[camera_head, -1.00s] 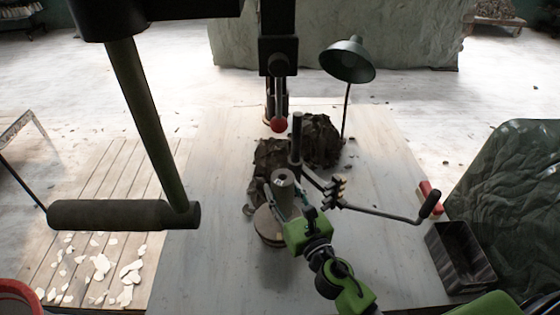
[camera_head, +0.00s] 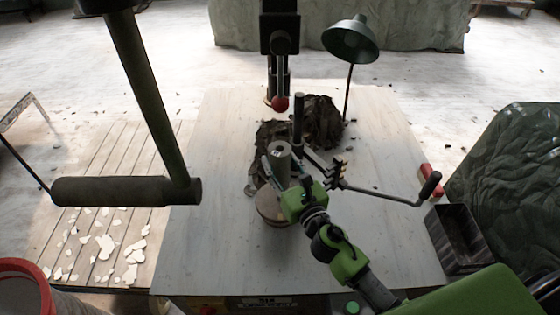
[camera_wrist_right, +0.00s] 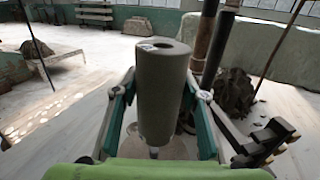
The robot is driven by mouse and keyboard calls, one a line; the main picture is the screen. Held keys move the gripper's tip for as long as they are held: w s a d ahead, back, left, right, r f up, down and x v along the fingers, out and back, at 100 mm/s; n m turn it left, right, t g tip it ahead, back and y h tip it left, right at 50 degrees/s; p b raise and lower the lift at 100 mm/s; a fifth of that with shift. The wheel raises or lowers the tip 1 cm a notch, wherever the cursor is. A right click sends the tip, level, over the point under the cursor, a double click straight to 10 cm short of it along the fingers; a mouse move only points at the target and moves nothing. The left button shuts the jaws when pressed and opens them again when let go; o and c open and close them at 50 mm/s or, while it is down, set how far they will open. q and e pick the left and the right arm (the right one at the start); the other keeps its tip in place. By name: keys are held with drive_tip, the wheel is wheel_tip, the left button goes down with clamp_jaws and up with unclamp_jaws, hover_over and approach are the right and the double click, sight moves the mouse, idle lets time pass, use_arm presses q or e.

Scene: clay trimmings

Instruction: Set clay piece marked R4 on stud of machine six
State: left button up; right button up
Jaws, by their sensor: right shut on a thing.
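The clay piece (camera_head: 281,158) is an upright grey cylinder with a hole in its top; no R4 mark is readable. My right gripper (camera_head: 284,177) is shut on it, with one finger on each side. It also shows large in the right wrist view (camera_wrist_right: 162,95). Below it is a round brown base (camera_head: 271,208) on the pale table. A thin shiny upright pin (camera_wrist_right: 153,152), perhaps the stud, shows just under the cylinder in the wrist view; whether they touch is unclear. My left gripper is not in view.
A dark post (camera_head: 298,118) and a cranked handle (camera_head: 430,186) stand close by on the right. Dark clay heaps (camera_head: 322,122), a lamp (camera_head: 350,40) and a black bin (camera_head: 461,238) are around. A big lever (camera_head: 125,190) crosses the left foreground.

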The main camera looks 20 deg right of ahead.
sight(284, 187)
drive_tip(key=shift+f+b, duration=1.8)
drive_tip(key=shift+f, duration=0.25)
drive_tip(key=shift+f+b, duration=1.6)
drive_tip(key=shift+f, duration=0.15)
drive_tip(key=o, duration=1.7)
drive_tip(key=shift+c, duration=0.2)
drive_tip(key=shift+o, duration=0.2)
drive_tip(key=shift+s+f, duration=0.1)
drive_tip(key=shift+f, duration=0.05)
drive_tip(key=s+d, duration=0.1)
drive_tip(key=s, duration=1.1)
drive_tip(key=shift+d, duration=0.15)
